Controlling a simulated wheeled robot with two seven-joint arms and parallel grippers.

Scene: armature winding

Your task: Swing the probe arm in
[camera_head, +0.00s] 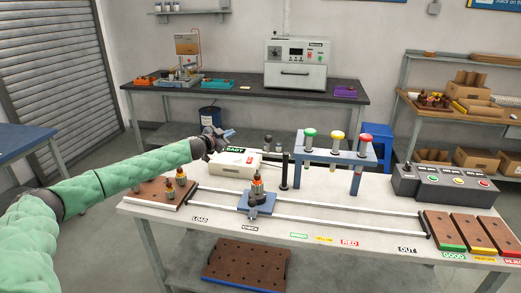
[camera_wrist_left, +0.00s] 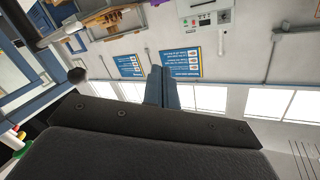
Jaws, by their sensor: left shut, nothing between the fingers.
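My left gripper (camera_head: 228,133) is raised above the far left edge of the white bench, just behind and over a white tester box (camera_head: 232,168) with a green READY label. Its fingers are together and empty, and they also show closed in the left wrist view (camera_wrist_left: 162,88). A black upright post (camera_head: 284,172) stands right of the tester, with dark round knobs (camera_head: 267,139) nearby; which part is the probe arm is hard to tell. An armature (camera_head: 257,185) stands upright on a blue carriage (camera_head: 258,208) on the rails. My right gripper is out of view.
A brown rack (camera_head: 150,193) with several armatures is at the left. A blue stand (camera_head: 345,154) holds green, yellow and red knobs. A control box (camera_head: 445,185) and brown sorting trays (camera_head: 443,230) are at the right. The rails between the carriage and trays are clear.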

